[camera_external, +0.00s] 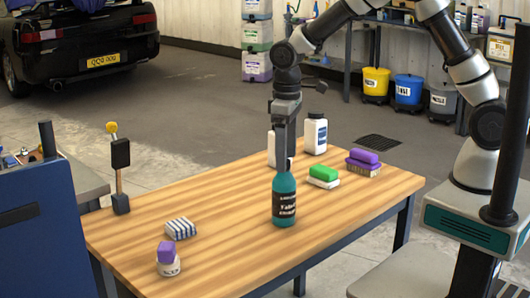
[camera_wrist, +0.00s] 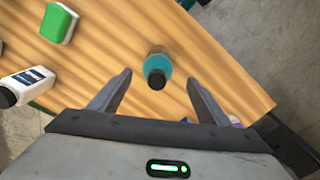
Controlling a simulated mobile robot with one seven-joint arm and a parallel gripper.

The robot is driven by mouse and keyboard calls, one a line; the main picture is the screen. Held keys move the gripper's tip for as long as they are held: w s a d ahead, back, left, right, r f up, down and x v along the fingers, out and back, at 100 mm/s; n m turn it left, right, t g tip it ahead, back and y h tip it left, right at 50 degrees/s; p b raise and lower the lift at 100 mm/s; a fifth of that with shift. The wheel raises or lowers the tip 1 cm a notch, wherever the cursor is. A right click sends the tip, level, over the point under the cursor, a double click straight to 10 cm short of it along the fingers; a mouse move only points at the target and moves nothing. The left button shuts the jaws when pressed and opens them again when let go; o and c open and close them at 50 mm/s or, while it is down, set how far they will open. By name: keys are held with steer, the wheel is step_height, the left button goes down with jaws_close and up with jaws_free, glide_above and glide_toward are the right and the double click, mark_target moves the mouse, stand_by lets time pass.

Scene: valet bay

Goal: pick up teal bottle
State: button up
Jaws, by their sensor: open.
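The teal bottle (camera_external: 284,203) stands upright on the wooden table, with a dark cap and a black label. In the wrist view the teal bottle (camera_wrist: 157,66) is seen from above, a little beyond the fingertips and roughly midway between them. My gripper (camera_external: 286,150) points down just above the bottle's cap in the external view, overlapping its top. I cannot tell whether a finger touches the bottle.
On the wooden table (camera_external: 225,240), a white bottle (camera_external: 315,135), a green-topped block (camera_external: 323,174) and a purple brush (camera_external: 363,162) stand behind and right. A striped cloth (camera_external: 180,229) and a white jar with purple block (camera_external: 168,260) lie front left. A yellow-knobbed stand (camera_external: 119,170) is at the left edge.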

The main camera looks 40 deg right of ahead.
mark_target(284, 178)
steer(key=f, duration=0.7)
steer(key=shift+w+f+b, duration=0.3)
steer(key=shift+w+b, duration=0.05)
steer(key=shift+b, duration=0.05)
jaws_close()
